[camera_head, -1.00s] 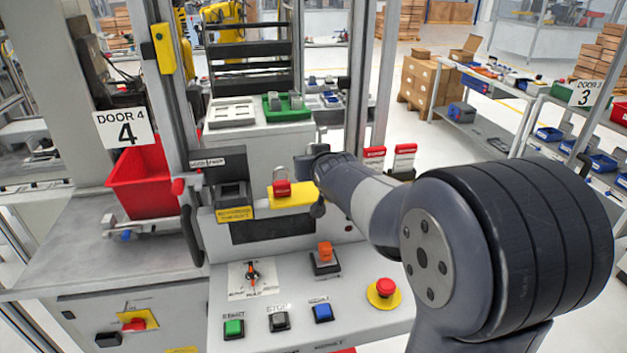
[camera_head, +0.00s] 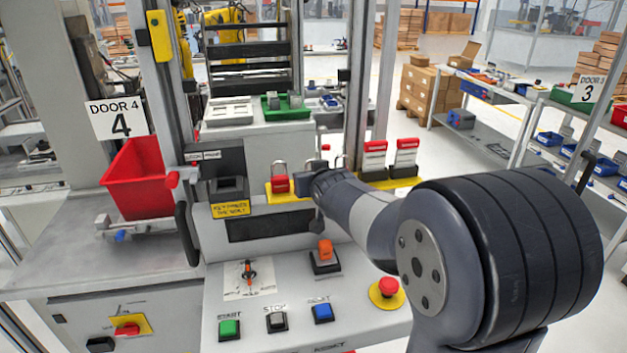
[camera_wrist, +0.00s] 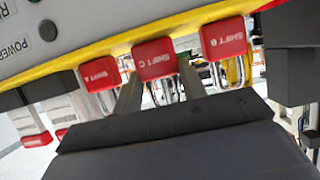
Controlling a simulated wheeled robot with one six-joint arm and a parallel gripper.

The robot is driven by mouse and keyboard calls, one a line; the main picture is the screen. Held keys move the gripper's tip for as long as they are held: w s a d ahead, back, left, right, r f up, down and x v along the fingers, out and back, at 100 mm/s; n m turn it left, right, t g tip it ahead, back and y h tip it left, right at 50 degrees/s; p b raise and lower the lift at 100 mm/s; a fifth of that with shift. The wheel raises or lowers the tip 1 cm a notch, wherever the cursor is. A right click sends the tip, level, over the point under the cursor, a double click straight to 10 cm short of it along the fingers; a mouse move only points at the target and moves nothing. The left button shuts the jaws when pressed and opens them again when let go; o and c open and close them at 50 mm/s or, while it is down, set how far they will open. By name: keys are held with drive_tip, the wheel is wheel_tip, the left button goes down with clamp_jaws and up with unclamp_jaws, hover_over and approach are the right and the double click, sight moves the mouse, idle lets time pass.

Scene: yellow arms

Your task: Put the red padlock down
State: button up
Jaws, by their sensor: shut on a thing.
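In the wrist view, three red padlocks with silver shackles stand in a row along a yellow shelf. The middle one, marked SHIFT C (camera_wrist: 155,60), lies between the two grey fingers of my gripper (camera_wrist: 158,85), which are shut on it. The SHIFT A padlock (camera_wrist: 99,75) and the other SHIFT padlock (camera_wrist: 223,39) are on either side, apart from it. In the head view, one red padlock (camera_head: 280,185) sits on the yellow shelf (camera_head: 286,197), left of my gripper (camera_head: 309,181). My gripper hides the held padlock there. Whether the held padlock touches the shelf cannot be told.
Two red tags (camera_head: 375,150) stand right of my gripper on a yellow ledge. A black key box (camera_head: 228,186) is left of the shelf. Below is a sloped panel with buttons and a red emergency stop (camera_head: 388,287). A red bin (camera_head: 134,180) is farther left.

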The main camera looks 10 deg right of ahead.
drive_tip(key=shift+f, duration=0.15)
drive_tip(key=o, duration=1)
drive_tip(key=shift+s+r, duration=0.2)
drive_tip(key=shift+r, duration=0.2)
drive_tip(key=p+v, duration=0.4)
drive_tip(key=v, duration=0.7)
drive_tip(key=shift+s, duration=0.25)
drive_tip(key=shift+w, duration=0.1)
